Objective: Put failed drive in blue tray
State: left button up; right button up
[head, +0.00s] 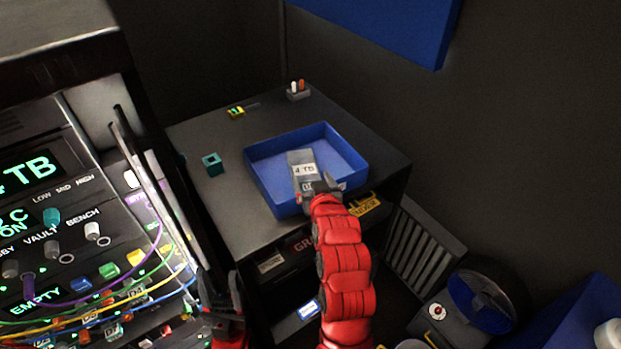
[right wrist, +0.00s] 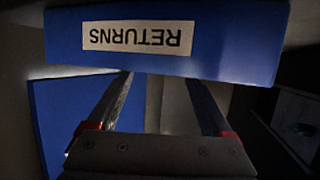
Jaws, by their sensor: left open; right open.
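The blue tray (head: 262,184) sits on top of a dark cabinet. The grey drive (head: 303,160), labelled 4 TB, is inside the tray, with its near end close to the near wall; I cannot tell if it lies flat. My right gripper (head: 322,187) is open at the tray's near side, by the drive's near end, partly hiding it. In the right wrist view the open fingers (right wrist: 160,80) have nothing between them, and the tray's wall (right wrist: 220,50) with an upside-down RETURNS label is ahead. My left gripper (head: 219,285) is open and empty, low beside the panel.
The panel (head: 70,230) with knobs and coloured cables fills the left. A teal cube (head: 212,163), a small yellow-green item (head: 237,112) and a holder (head: 298,92) stand on the cabinet top (head: 225,215).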

jog(key=b+v, duration=0.1)
jog(key=v, duration=0.2)
jog(key=shift+s, duration=0.15)
jog(key=p+v, duration=1.2)
jog(key=p, duration=0.3)
